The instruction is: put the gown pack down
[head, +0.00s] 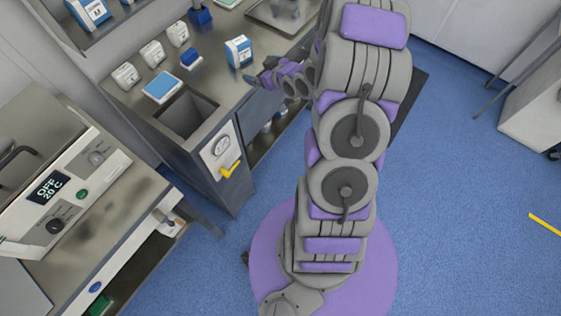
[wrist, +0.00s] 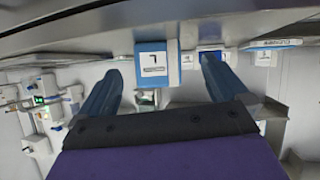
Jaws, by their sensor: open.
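A blue and white box (head: 238,52), which looks like the gown pack, stands upright on the metal counter (head: 222,82) near its front edge. My gripper (head: 263,80) is just in front of the box, at the counter's edge, with a small gap between them. In the wrist view, which looks upside down, the white labelled face of the box (wrist: 153,68) shows between my two spread blue fingers (wrist: 160,66), beyond their tips. My gripper is open, and nothing is seen held in it.
A square basin (head: 187,115) is sunk in the counter to the left, with a blue-topped box (head: 162,87) beside it. A small blue item (head: 190,58) and several white units stand behind. A yellow handle (head: 231,170) juts from the counter's front. Open blue floor lies right.

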